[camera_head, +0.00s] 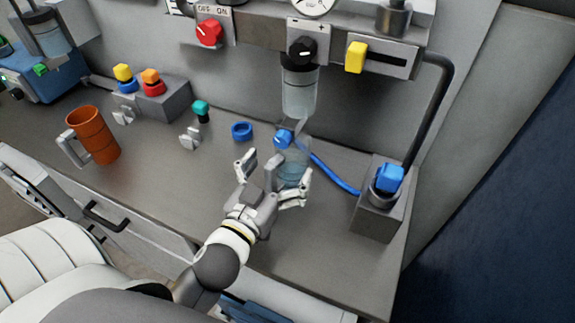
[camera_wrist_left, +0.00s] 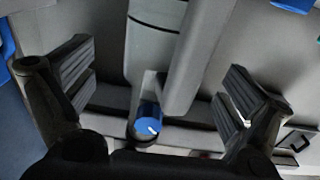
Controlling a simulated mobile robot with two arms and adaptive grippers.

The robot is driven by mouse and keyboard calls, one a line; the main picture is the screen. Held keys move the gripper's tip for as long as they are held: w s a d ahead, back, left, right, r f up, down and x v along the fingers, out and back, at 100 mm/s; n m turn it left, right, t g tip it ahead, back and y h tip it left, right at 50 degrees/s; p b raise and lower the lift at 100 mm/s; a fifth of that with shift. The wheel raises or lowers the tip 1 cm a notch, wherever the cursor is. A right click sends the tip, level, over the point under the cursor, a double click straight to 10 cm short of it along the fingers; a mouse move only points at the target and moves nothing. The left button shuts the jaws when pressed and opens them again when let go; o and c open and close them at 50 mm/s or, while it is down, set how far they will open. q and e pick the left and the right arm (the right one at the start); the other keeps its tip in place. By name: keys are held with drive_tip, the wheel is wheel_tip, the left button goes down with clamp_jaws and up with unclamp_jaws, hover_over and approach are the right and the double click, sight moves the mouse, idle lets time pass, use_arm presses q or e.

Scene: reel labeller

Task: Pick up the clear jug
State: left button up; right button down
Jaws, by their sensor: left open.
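The clear jug (camera_head: 293,166) stands on the grey counter below a clear cylinder, see-through with a bluish tint low down. My left gripper (camera_head: 273,176) is open at the near side of the jug and partly covers it. One finger is to the jug's left and the other is at its lower right; I cannot tell whether either touches it. In the left wrist view my gripper (camera_wrist_left: 160,90) has its fingers wide apart, with nothing clearly gripped. I cannot make out the jug's outline surely there. My right gripper is out of view.
Above the jug are the clear cylinder (camera_head: 299,92) and a blue tap (camera_head: 284,137). A blue hose (camera_head: 335,176) runs right to a grey block (camera_head: 379,213). A blue ring (camera_head: 241,131) and an orange mug (camera_head: 94,136) are to the left. The front counter is clear.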

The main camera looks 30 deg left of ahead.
use_arm(q)
drive_tip(key=w, duration=0.3)
drive_tip(key=w+p, duration=0.1)
drive_tip(key=shift+w+f, duration=0.15)
drive_tip(key=shift+f, duration=0.15)
drive_tip(key=shift+w, duration=0.3)
drive_tip(key=c, duration=1.3)
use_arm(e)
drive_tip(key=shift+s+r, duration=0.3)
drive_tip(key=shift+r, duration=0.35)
use_arm(q)
drive_tip(key=shift+r+p, duration=0.15)
drive_tip(key=shift+p, duration=0.2)
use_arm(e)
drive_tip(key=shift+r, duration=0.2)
